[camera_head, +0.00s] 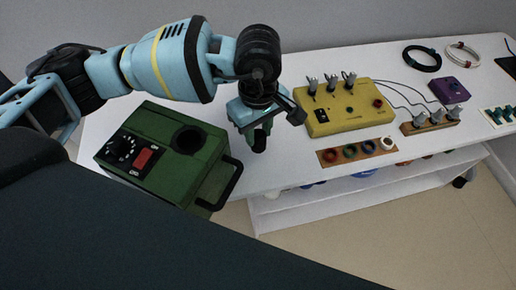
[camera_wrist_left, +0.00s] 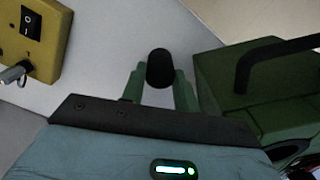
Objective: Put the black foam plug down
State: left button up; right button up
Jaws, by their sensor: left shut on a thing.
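The black foam plug (camera_wrist_left: 160,68) is a short dark cylinder between the two green fingers of my left gripper (camera_wrist_left: 160,88) in the left wrist view. In the head view my left gripper (camera_head: 258,133) points down over the white table, between the green box and the yellow box. The plug (camera_head: 259,144) shows there as a dark end at the fingertips. The gripper is shut on it. I cannot tell whether the plug touches the table. My right gripper is not in view.
The green box (camera_head: 150,134) with a round dark hole, red switch and black handle stands left of the gripper. The yellow box (camera_head: 345,108) with toggle switches is to the right. A strip with coloured rings (camera_head: 357,152) lies near the front edge of the white table (camera_head: 285,165).

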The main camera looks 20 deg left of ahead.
aim_at(258, 148)
pick_arm(q)
jog(key=shift+f, duration=3.3)
jog(key=shift+f, duration=0.1)
jog(key=shift+f, duration=0.15)
jog(key=o, duration=0.9)
jog(key=shift+o, duration=0.2)
jog(key=shift+r, duration=0.2)
notch_tip(258, 148, up, 12)
jog(key=shift+r, duration=0.1)
